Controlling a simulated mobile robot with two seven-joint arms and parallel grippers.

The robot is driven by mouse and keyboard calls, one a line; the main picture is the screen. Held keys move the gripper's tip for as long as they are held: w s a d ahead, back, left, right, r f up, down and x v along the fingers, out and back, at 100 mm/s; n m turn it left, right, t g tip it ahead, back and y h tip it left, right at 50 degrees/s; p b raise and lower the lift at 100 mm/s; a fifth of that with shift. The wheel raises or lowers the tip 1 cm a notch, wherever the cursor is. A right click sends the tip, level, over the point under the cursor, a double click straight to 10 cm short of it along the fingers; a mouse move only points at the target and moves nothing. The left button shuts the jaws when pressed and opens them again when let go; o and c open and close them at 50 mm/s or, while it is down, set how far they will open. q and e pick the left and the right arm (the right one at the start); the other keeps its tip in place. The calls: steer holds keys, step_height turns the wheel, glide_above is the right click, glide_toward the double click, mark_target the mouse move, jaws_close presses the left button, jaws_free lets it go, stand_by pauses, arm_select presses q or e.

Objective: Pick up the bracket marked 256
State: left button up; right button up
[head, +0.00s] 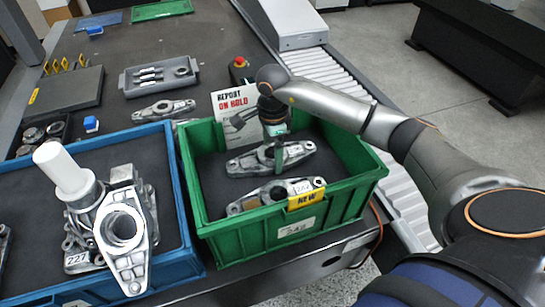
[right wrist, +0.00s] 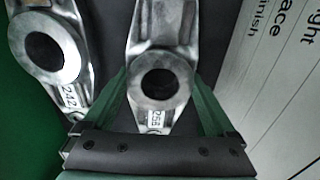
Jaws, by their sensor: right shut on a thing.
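The bracket marked 256 (right wrist: 158,40) is a grey metal casting with a round bored boss; its small white label reads 256 in the right wrist view. In the head view this bracket (head: 250,162) lies in the rear part of the green bin (head: 330,198). My right gripper (head: 279,152) reaches down into the bin from above. Its green fingers (right wrist: 160,88) stand on either side of the boss, shut on this bracket. I cannot tell whether the bracket is clear of the bin floor. My left gripper is not in view.
A similar bracket marked 242 (head: 265,195) lies beside it, nearer the bin's front wall; it also shows in the wrist view (right wrist: 45,45). A sign (head: 232,103) stands behind the bin. A blue bin (head: 190,262) with several castings and a white cylinder (head: 62,168) is left.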

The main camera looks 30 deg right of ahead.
steer(key=shift+r, duration=0.1)
jaws_close()
